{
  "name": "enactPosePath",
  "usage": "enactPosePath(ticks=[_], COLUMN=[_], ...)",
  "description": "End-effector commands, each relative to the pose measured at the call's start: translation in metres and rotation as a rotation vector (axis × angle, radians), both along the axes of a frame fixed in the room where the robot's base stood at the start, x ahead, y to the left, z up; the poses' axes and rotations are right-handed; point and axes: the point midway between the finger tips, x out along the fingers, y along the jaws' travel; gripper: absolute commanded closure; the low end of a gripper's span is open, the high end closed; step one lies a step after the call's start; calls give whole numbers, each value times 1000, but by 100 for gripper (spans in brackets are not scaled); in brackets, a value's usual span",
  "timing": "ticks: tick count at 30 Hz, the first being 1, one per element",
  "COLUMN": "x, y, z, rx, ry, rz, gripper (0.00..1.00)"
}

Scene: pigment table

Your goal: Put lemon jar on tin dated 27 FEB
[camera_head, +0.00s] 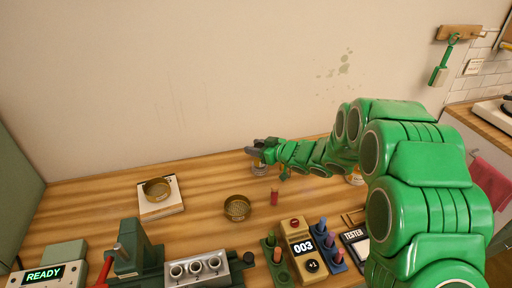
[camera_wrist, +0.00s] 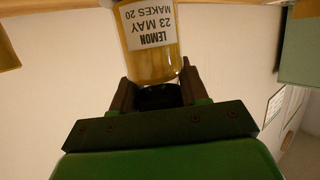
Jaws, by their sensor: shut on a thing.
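The lemon jar (camera_wrist: 152,40) is a clear jar of yellow contents, with a white label reading LEMON, 23 MAY, MAKES 20, upside down in the wrist view. My gripper (camera_wrist: 155,95) is shut on its dark cap end. In the head view my gripper (camera_head: 256,151) is near the wall at the table's back, with the jar (camera_head: 258,168) hanging below it. Whether the jar touches the table I cannot tell. Two round brass tins show: one (camera_head: 157,189) on a white pad at left, one (camera_head: 237,208) on bare wood. No 27 FEB date is legible on either.
A red cylinder (camera_head: 274,197) stands right of the middle tin. A counter box reading 003 (camera_head: 301,246), coloured peg racks, a tester and a green machine (camera_head: 132,250) line the front. Another jar (camera_head: 355,178) is partly behind my arm. Wood between the tins is clear.

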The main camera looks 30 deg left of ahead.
Motion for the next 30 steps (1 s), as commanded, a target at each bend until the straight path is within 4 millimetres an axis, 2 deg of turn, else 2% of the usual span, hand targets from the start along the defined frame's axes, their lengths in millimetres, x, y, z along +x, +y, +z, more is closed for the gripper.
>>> enactPosePath(ticks=[1, 5, 6, 17, 23, 30], x=[0, 0, 0, 0, -2, -9], y=[0, 0, 0, -2, -23, -57], z=[0, 0, 0, 3, 10, 20], rx=[0, 0, 0, 1, 1, -1], ry=[0, 0, 0, 0, -1, 0], rz=[0, 0, 0, -1, -3, -3], gripper=[52, 32, 31, 31, 31, 31])
